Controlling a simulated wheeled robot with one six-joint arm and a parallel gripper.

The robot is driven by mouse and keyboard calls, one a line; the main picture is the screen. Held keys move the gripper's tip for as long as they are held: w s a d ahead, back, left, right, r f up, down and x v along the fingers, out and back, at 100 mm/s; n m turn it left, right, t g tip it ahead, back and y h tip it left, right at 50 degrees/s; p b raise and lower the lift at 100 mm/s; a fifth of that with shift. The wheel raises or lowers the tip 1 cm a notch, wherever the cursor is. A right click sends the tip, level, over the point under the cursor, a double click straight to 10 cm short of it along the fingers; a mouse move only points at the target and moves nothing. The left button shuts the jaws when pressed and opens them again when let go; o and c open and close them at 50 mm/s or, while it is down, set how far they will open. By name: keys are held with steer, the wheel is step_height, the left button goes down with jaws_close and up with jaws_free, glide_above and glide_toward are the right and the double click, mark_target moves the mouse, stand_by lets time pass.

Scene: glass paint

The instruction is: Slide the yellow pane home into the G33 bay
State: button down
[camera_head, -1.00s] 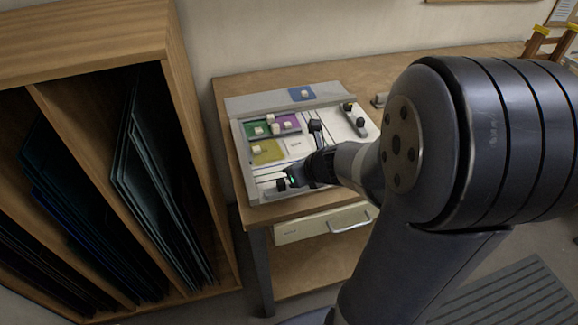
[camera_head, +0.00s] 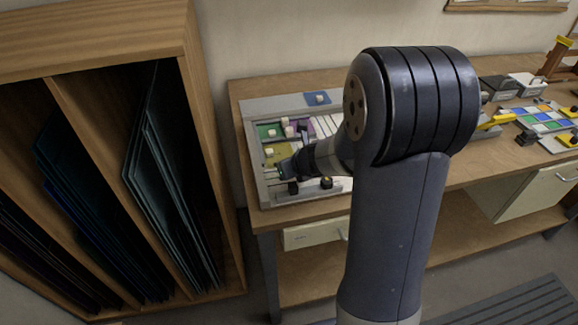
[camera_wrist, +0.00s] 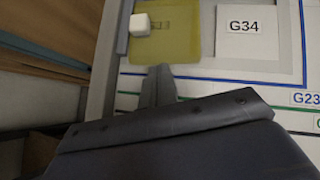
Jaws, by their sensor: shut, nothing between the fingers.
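The yellow pane (camera_head: 275,159) lies flat on the grey-framed board (camera_head: 262,103), below the green and purple panes. In the wrist view the yellow pane (camera_wrist: 178,48) fills the upper middle, left of a white G34 label (camera_wrist: 244,26). A white block (camera_wrist: 140,25) sits on its left part. My gripper (camera_wrist: 160,70) is shut and empty. Its tip is at the pane's near edge, and I cannot tell whether it touches. In the head view my gripper (camera_head: 282,172) is over the board's left front. The G33 label is not visible.
A grey bar with black knobs (camera_head: 326,183) lies along the board's front. The green pane (camera_head: 268,131), purple pane (camera_head: 304,125) and blue piece (camera_head: 317,98) are behind. A wooden rack (camera_head: 213,150) of glass sheets stands left. My arm hides the board's right side.

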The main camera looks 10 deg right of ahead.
steer(key=shift+w, duration=0.1)
steer(key=shift+w+a, duration=0.3)
steer(key=shift+w, duration=0.45)
steer(key=shift+p, duration=0.3)
